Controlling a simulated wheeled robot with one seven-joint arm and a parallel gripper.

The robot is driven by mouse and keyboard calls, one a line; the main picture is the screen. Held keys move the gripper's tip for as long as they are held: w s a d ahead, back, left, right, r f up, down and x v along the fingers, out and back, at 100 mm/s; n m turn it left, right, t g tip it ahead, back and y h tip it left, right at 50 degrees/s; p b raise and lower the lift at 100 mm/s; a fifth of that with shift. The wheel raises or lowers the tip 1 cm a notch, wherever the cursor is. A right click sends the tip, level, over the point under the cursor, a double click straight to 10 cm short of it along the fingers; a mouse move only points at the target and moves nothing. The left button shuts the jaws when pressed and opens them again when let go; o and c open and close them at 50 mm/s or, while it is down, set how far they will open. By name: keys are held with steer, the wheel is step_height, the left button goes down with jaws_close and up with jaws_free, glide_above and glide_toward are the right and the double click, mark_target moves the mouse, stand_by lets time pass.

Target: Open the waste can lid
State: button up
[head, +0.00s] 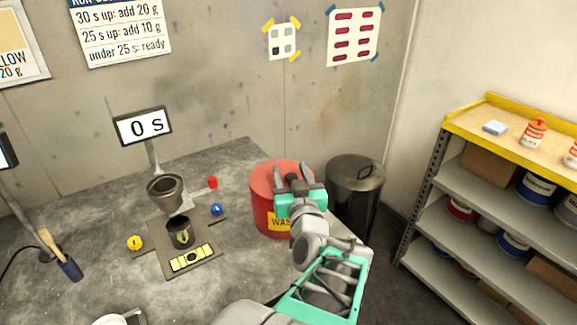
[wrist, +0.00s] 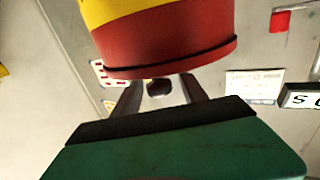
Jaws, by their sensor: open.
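The red waste can (head: 264,213) with a yellow label stands at the table's right side, partly hidden by my arm. In the wrist view, the red can (wrist: 165,48) appears inverted, with a dark line around its rim end. My gripper (head: 293,172) is at the can's top, its jaws apart. In the wrist view, a small dark rounded piece (wrist: 159,88), apparently the lid's knob, shows between the open fingers. I cannot tell whether the fingers touch it. No gap shows under the lid.
A dark lidded bin (head: 354,195) stands just right of the red can. A cup on a scale (head: 181,234), a funnel (head: 165,188) and a "0 s" display (head: 142,126) are to the left. Yellow-edged shelving (head: 516,140) fills the right side.

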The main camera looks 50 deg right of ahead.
steer(key=shift+x, duration=0.85)
jaws_close()
steer(key=shift+a, duration=0.1)
stand_by(0.7)
